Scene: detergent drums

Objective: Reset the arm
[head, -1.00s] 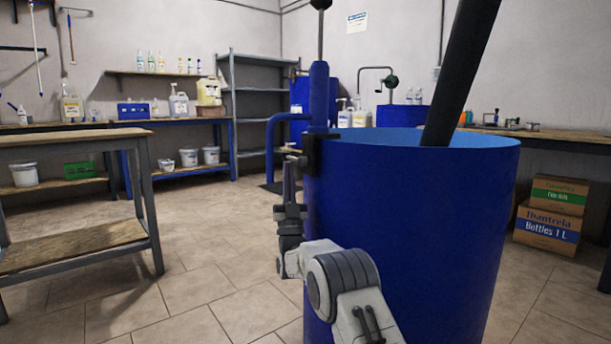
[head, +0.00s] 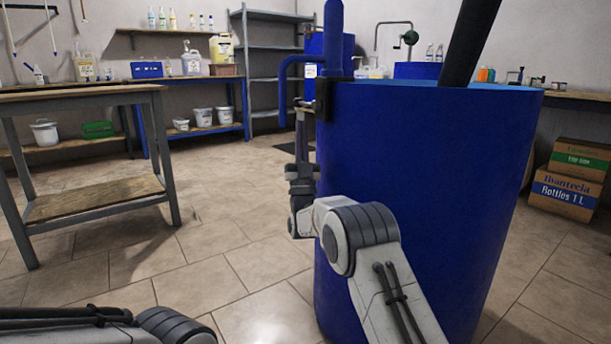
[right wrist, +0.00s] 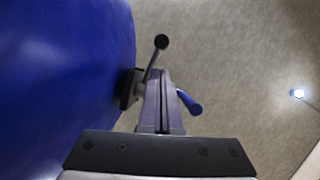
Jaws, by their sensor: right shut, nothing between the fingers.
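A large blue drum (head: 420,210) stands close in front of me, right of centre in the head view. Its wall fills the left side of the right wrist view (right wrist: 60,80). A blue pump pipe with a side spout (head: 333,40) is held to its rim by a black bracket (head: 325,100).
A wooden-topped bench (head: 80,95) stands at the left. Shelves with bottles and white buckets line the back wall. Cardboard boxes (head: 566,190) sit on the floor at the right. The tiled floor (head: 230,230) between bench and drum is clear.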

